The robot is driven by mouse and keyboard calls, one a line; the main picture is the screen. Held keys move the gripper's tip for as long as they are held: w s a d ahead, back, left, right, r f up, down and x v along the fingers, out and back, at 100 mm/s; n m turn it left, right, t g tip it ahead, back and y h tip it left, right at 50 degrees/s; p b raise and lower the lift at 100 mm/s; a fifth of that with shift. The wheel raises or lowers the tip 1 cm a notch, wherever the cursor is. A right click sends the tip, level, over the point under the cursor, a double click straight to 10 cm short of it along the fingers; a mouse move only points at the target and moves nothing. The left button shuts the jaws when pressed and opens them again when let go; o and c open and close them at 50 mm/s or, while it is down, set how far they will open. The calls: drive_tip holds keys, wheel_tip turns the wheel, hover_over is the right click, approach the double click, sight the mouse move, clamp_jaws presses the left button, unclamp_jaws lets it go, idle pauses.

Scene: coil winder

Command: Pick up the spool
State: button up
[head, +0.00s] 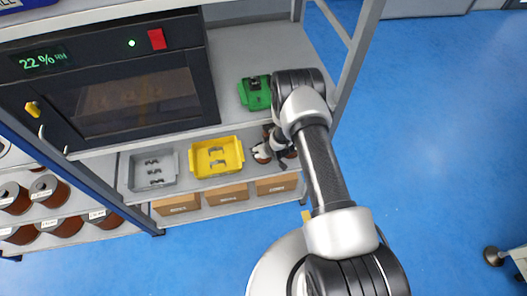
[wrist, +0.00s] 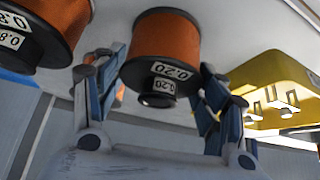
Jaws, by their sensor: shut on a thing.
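An orange-brown spool (wrist: 165,38) with dark flanges and a "0.20" label is between the fingers of my gripper (wrist: 163,75) in the wrist view. The blue-padded fingers are shut on it, one on each side. In the head view my gripper (head: 276,146) is low at the shelf, just right of the yellow tray, and a small part of a spool (head: 262,154) shows beside it. The wrist and arm hide much there. Whether the spool touches the shelf, I cannot tell.
A second spool (wrist: 48,18), labelled "0.8", stands close on the left in the wrist view. The yellow tray (wrist: 275,70) is close on the right.

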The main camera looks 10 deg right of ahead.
drive_tip(key=shift+r, duration=0.1)
drive_tip(key=shift+r+p, duration=0.35)
drive_tip(key=shift+r, duration=0.2)
drive_tip(key=shift+s+r+p, duration=0.25)
drive_tip(key=shift+r+p, duration=0.55)
drive_tip(key=shift+r, duration=0.45)
drive_tip(key=s+d+p, duration=0.1)
drive_tip(key=s+p, duration=0.1)
drive_tip(key=s, duration=0.6)
drive_tip(key=s+d+p, duration=0.2)
drive_tip(key=s, duration=0.7)
drive_tip(key=shift+d+f, duration=0.15)
drive_tip(key=shift+d, duration=0.1)
drive_tip(key=shift+s, duration=0.1)
